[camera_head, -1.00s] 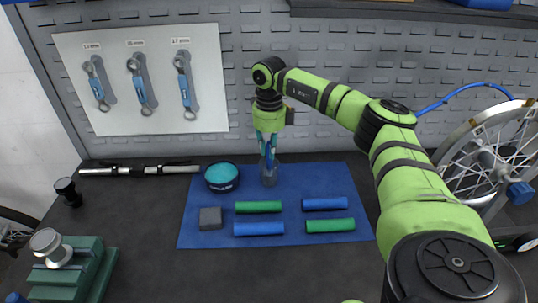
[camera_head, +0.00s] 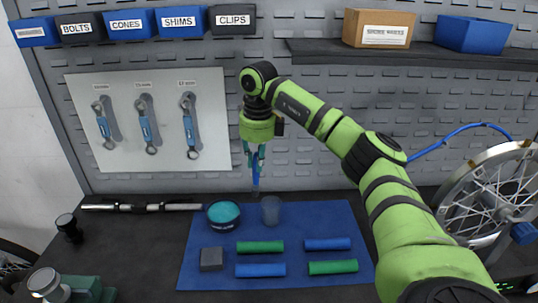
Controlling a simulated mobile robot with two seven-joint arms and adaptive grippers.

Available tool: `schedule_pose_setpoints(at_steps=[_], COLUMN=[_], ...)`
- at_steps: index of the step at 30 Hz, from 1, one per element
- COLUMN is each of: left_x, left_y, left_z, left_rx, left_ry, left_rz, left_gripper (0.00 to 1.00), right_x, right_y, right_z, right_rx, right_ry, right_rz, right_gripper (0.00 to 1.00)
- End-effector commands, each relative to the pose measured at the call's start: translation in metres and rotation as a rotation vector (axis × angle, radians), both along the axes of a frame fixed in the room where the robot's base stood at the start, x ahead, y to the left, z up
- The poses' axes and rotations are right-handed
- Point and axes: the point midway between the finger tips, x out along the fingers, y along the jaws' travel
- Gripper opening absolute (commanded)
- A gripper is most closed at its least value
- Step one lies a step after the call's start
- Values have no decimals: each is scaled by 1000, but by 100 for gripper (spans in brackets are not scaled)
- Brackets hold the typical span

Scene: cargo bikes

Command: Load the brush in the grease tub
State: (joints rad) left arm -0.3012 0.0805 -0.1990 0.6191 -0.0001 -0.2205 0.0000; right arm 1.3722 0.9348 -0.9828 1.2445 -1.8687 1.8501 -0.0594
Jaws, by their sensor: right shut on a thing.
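The grease tub (camera_head: 223,213) is a dark round tub filled with teal grease, on the back left of the blue mat (camera_head: 300,218). My right gripper (camera_head: 254,160) points down above the back of the mat, to the right of the tub and higher than it. It is shut on the brush (camera_head: 255,174), which has a blue handle and hangs upright with its lower end down. The brush is clear of the mat. A translucent grey cup (camera_head: 270,210) stands just right of the tub, below the brush. My left gripper does not show.
Green grips (camera_head: 260,247) and blue grips (camera_head: 327,244) lie on the mat's front, with a dark grey block (camera_head: 211,259) at left. A metal bar (camera_head: 140,207) lies left of the tub. A spoked wheel (camera_head: 485,205) stands at right.

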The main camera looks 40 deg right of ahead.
Motion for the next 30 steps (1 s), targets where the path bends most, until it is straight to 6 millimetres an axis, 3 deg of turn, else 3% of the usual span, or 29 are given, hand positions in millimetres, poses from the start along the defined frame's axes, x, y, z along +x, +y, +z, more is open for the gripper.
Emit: schedule_pose_setpoints(at_steps=[1,6,15,23,30], left_x=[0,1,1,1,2], left_y=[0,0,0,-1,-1], left_z=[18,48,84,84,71], left_rx=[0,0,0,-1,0], left_ry=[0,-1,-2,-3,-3], left_rz=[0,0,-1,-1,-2], left_gripper=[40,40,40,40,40], right_x=[4,18,29,30,30], right_y=[12,44,78,83,83], right_z=[6,6,11,7,-13], right_rx=[-1,-14,-39,-48,-48], right_ry=[-18,-108,-232,-261,-258], right_rz=[13,18,-20,-37,-36], right_gripper=[0,0,0,0,0])
